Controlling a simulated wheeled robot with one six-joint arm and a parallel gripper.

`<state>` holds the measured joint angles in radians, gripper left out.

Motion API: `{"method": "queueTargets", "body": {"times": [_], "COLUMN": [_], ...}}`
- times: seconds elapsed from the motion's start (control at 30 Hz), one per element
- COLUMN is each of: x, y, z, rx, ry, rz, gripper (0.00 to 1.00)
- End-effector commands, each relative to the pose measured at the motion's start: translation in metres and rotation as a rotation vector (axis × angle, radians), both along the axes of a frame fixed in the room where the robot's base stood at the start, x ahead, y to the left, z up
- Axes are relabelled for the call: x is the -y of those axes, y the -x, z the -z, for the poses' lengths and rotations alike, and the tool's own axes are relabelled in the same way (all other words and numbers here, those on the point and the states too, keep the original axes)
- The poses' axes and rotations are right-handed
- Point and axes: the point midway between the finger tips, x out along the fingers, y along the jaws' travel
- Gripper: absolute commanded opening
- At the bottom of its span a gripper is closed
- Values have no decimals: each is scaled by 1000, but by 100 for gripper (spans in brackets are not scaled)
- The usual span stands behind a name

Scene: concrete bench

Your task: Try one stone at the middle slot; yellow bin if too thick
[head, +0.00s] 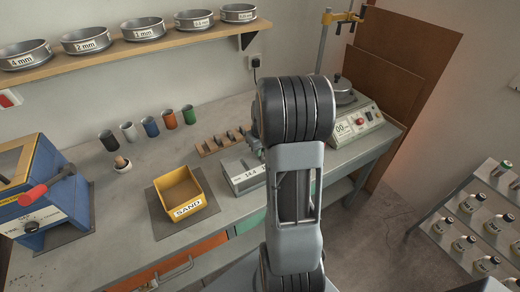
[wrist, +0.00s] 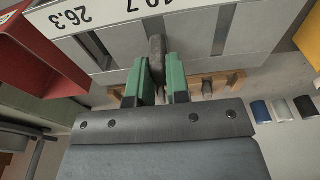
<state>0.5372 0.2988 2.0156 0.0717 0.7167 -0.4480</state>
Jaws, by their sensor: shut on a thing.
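My gripper (wrist: 158,72) has green fingers shut on a dark grey stone (wrist: 156,48) in the wrist view. The stone's far end is at the middle slot of the grey slot gauge (wrist: 115,30), below the partly cut label ending in 9.7. I cannot tell how far it goes into the slot. The gauge also shows in the head view (head: 245,181), partly behind my arm. The yellow bin (head: 184,211), marked SAND, stands left of the gauge. Its edge shows at the right of the wrist view (wrist: 310,38).
A wooden rack (head: 208,148) with several stones lies behind the gauge. A red container (wrist: 40,50) is beside the gauge in the wrist view. Several cups (head: 150,128) stand along the wall. A blue machine (head: 40,195) is at the left, a scale (head: 358,121) at the right.

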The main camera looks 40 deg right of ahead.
Motion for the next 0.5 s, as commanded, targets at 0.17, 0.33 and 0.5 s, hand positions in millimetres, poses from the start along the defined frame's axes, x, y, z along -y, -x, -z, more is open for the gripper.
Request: {"method": "queueTargets", "body": {"times": [0.17, 0.33, 0.5], "x": [0, 0, 0], "y": [0, 0, 0], "z": [3, 5, 7], "rx": [0, 0, 0], "ry": [0, 0, 0], "rz": [0, 0, 0], "gripper": [0, 0, 0]}}
